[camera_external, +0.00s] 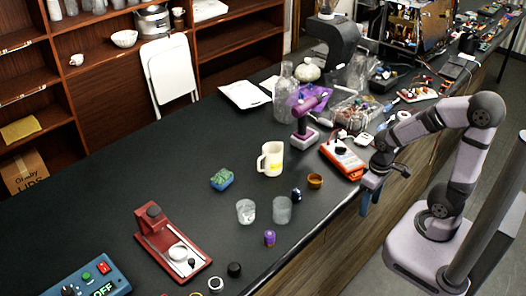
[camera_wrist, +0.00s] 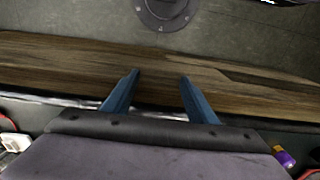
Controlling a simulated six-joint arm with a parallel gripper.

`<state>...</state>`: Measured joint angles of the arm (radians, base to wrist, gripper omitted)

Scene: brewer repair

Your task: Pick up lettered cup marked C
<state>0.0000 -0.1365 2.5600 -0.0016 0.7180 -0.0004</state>
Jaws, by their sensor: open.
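Two small grey cups stand on the black table in the external view: one at the left (camera_external: 245,212) and one at the right (camera_external: 282,210). A larger cream mug (camera_external: 272,160) with a yellow mark and a handle on its left stands behind them. I cannot read a letter C on any of them. My gripper (camera_external: 369,203) is at the table's front edge, right of and apart from the cups. In the wrist view its two blue fingers (camera_wrist: 160,78) are spread with nothing between them. No cup shows in the wrist view.
An orange device (camera_external: 342,158), a purple tool on a stand (camera_external: 304,122), a brown bowl (camera_external: 315,181) and a small purple item (camera_external: 270,238) are on the table. A red brewer frame (camera_external: 172,248) stands at the front left. The left middle of the table is clear.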

